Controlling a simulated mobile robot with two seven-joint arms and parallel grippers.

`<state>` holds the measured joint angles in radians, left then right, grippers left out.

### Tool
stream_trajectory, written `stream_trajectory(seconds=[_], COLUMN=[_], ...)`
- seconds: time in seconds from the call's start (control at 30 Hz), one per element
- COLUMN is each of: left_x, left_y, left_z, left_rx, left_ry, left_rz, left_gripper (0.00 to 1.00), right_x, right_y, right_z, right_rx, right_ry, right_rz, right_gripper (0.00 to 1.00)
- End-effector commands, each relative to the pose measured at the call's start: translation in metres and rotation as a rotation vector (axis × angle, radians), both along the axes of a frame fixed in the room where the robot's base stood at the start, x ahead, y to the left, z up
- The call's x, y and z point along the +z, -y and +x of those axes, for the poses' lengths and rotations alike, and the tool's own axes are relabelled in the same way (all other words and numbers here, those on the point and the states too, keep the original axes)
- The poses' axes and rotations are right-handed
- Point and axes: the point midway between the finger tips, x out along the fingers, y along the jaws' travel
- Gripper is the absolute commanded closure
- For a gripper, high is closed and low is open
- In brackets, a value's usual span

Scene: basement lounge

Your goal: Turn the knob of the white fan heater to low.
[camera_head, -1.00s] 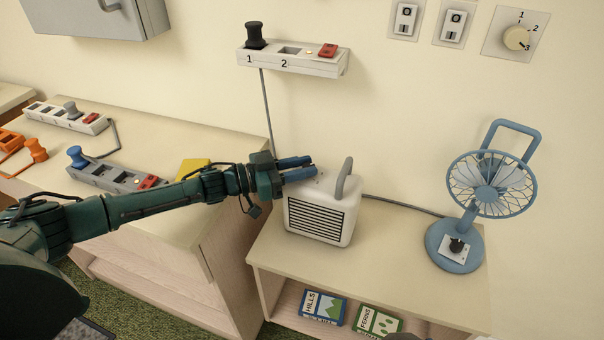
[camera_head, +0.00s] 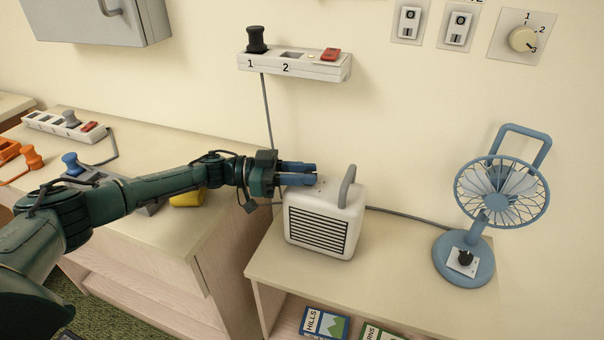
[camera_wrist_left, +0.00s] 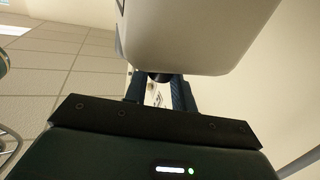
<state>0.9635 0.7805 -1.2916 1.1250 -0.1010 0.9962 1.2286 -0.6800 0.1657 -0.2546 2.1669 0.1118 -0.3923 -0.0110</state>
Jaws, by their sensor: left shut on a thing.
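The white fan heater (camera_head: 325,225) stands upright on the low wooden shelf unit, its dark grille facing front and a grey handle (camera_head: 347,186) on top. My left gripper (camera_head: 314,174) reaches in from the left at the heater's upper left, its blue fingers level. In the left wrist view, the heater's pale body (camera_wrist_left: 195,35) fills the top. The fingers of my left gripper (camera_wrist_left: 158,80) are shut on a small dark knob (camera_wrist_left: 158,76) against the heater. The knob is mostly hidden, and its setting cannot be read. My right gripper is not in view.
A blue desk fan (camera_head: 497,195) stands right of the heater, with clear shelf top between. A wall power strip (camera_head: 293,66) hangs above, its cord running down behind. A wooden cabinet (camera_head: 235,222) with more power strips is at left. Books (camera_head: 325,322) lie below.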

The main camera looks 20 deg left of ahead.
Motion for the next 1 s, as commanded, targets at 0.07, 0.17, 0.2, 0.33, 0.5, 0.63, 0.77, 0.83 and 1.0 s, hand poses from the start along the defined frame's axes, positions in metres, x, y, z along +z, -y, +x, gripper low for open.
stream_trajectory(seconds=[0.07,0.17,0.2,0.33,0.5,0.63,0.77,0.83,1.0], left_x=[0.001,0.001,0.001,0.001,0.001,0.001,0.011,0.023,0.057], left_y=[0.002,0.002,0.002,0.001,0.001,0.001,0.0,0.0,0.001], left_z=[0.0,0.0,0.0,0.0,0.0,0.0,0.0,0.0,0.0], left_rx=[-0.003,-0.003,-0.003,-0.002,-0.001,-0.001,0.0,0.0,-0.001], left_ry=[0.0,0.0,0.0,0.001,0.001,0.001,0.004,0.005,0.006], left_rz=[-0.004,-0.004,-0.004,-0.003,-0.002,-0.002,-0.002,-0.002,-0.002], left_gripper=[0.97,0.72,0.68,0.58,0.52,0.52,0.52,0.52,0.52], right_x=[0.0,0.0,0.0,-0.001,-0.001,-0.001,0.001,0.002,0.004], right_y=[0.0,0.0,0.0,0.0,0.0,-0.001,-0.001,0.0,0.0], right_z=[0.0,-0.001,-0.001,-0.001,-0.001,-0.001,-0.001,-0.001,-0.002], right_rx=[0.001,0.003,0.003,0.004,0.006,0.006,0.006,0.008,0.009], right_ry=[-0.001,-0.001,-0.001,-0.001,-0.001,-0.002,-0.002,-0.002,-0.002], right_rz=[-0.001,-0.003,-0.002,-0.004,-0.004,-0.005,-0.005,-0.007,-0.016], right_gripper=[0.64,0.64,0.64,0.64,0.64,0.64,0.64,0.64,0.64])
